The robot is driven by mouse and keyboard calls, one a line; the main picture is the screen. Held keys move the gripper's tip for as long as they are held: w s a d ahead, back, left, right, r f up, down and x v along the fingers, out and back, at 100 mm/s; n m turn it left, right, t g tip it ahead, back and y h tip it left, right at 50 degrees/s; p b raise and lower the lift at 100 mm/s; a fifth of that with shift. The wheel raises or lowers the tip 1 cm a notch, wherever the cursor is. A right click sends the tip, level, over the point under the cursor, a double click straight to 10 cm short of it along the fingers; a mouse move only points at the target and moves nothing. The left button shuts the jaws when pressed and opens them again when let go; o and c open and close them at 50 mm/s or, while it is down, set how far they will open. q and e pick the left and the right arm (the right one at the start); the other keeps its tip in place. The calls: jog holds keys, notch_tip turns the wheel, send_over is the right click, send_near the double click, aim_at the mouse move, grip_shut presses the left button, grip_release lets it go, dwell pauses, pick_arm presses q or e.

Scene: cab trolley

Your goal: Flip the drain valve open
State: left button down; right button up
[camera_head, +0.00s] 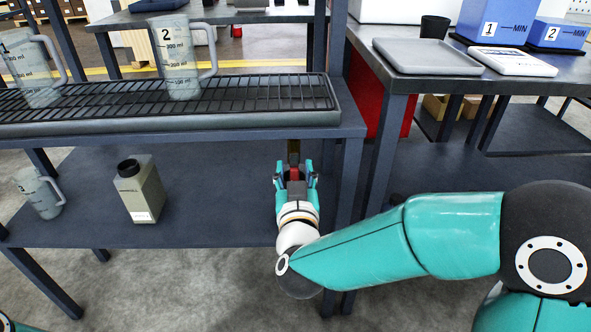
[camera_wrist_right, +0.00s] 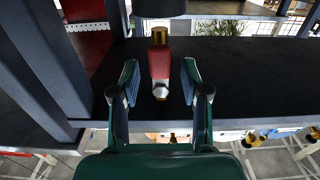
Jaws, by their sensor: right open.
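The drain valve shows in the right wrist view as a brass body with a red lever (camera_wrist_right: 160,62). In the head view its brass part (camera_head: 293,150) hangs below the right end of the rack tray, partly hidden by my gripper. My right gripper (camera_head: 296,178) is open just below the tray. In the right wrist view its two fingers (camera_wrist_right: 160,84) stand on either side of the red lever, with a visible gap on each side. My left gripper is not in view.
A grated drip tray (camera_head: 337,108) carries two measuring jugs (camera_head: 180,60). The lower shelf (camera_head: 215,222) holds another jug (camera_head: 40,194) and a grey-green bottle (camera_head: 140,190). A dark rack post (camera_head: 345,185) stands close to the right of my gripper.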

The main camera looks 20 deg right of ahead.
jog(key=v, duration=0.7)
dwell(0.3)
jog(key=w+d+f+g+h, duration=0.1)
jog(key=d+f+g, duration=0.1)
jog(key=d+f, duration=0.3)
jog(key=w+d+f+g+h, duration=0.1)
jog(key=d+f+g, duration=0.15)
jog(key=f, duration=0.55)
jog(key=s+f+n+g+y+p, duration=0.1)
jog(key=s+f+g+y, duration=0.25)
jog(key=f, duration=1.35)
jog(key=s+a+f+g+y, duration=0.4)
jog(key=s+a+f, duration=0.15)
jog(key=s, duration=0.25)
jog(key=s+a+f+g+y, duration=0.3)
jog(key=s+a+f+g, duration=0.15)
jog(key=s+f, duration=0.35)
notch_tip(320, 180, up, 39)
jog(key=s+p, duration=0.1)
jog(key=p, duration=3.7)
jog(key=shift+p, duration=0.35)
